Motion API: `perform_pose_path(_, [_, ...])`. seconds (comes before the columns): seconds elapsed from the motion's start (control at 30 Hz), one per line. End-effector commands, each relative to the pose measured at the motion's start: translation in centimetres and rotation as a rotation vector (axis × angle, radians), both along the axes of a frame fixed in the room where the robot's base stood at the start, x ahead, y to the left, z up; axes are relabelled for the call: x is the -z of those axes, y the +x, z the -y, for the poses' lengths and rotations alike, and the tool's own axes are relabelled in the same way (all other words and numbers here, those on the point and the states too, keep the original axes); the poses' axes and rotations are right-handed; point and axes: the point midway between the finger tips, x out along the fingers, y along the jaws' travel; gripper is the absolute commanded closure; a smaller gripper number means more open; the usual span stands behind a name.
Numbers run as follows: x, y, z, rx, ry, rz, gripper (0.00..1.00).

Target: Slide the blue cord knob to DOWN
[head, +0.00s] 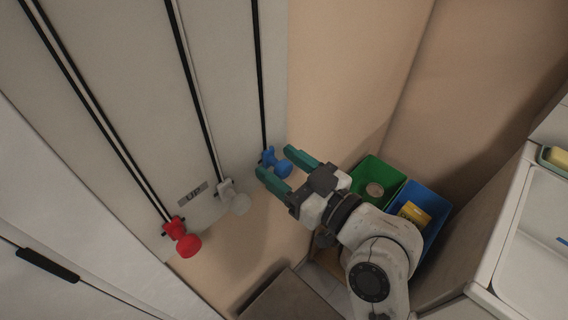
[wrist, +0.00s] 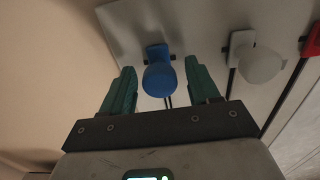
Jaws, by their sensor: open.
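The blue cord knob (head: 281,166) sits at the lower end of the rightmost black track on the pale panel in the head view. My gripper (head: 275,162) has green fingers and is open, one finger on each side of the blue knob. In the wrist view the round blue knob (wrist: 160,79) lies between the two spread fingers (wrist: 159,70), with visible gaps on both sides. A label reading UP (head: 193,192) is on the panel near the lower track ends. No DOWN label is visible.
A white knob (head: 236,200) and a red knob (head: 183,240) hang on tracks to the left. A green bin (head: 366,172) and a blue bin (head: 433,208) stand behind my arm. A white counter with a basin (head: 535,240) is at the right.

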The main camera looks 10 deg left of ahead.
Motion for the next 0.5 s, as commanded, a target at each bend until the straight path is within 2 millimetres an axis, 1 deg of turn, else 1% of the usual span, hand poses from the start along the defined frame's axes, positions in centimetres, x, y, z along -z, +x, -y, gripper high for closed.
perform_pose_path(0.2, [0.02,0.00,0.00,0.000,0.000,0.000,0.40])
perform_pose_path(0.5, [0.02,-0.02,0.02,0.000,0.001,-0.001,0.69])
